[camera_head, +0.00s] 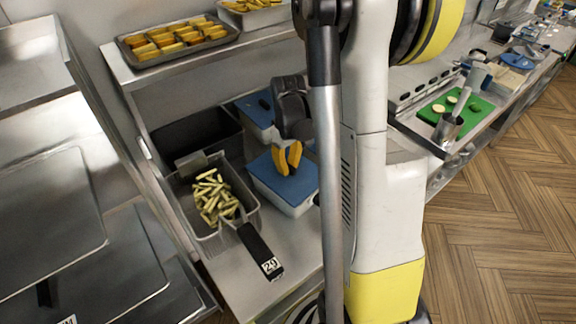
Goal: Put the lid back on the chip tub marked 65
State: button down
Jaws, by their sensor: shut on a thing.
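My gripper (287,160), dark with yellow fingers, points down and is shut on a blue lid (290,187). The lid is over a white tub (269,202) on the steel counter, left of my arm. The fingers hide the part of the lid they hold. I cannot tell whether the lid is fully seated or slightly above the rim. A second tub with a blue lid (247,106) stands behind it, partly hidden by my gripper. No mark 65 is readable on either tub.
A wire fry basket (183,200) of chips stands left of the tub, its black handle (257,245) reaching forward with a number tag. A tray (128,57) of yellow pieces sits on the shelf above. A green board (480,104) lies right of my arm.

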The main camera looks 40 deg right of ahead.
jog(key=shift+f, duration=0.25)
jog(key=c, duration=1.4)
grip_release()
notch_tip(320, 180, up, 12)
jog(key=shift+r, duration=0.1)
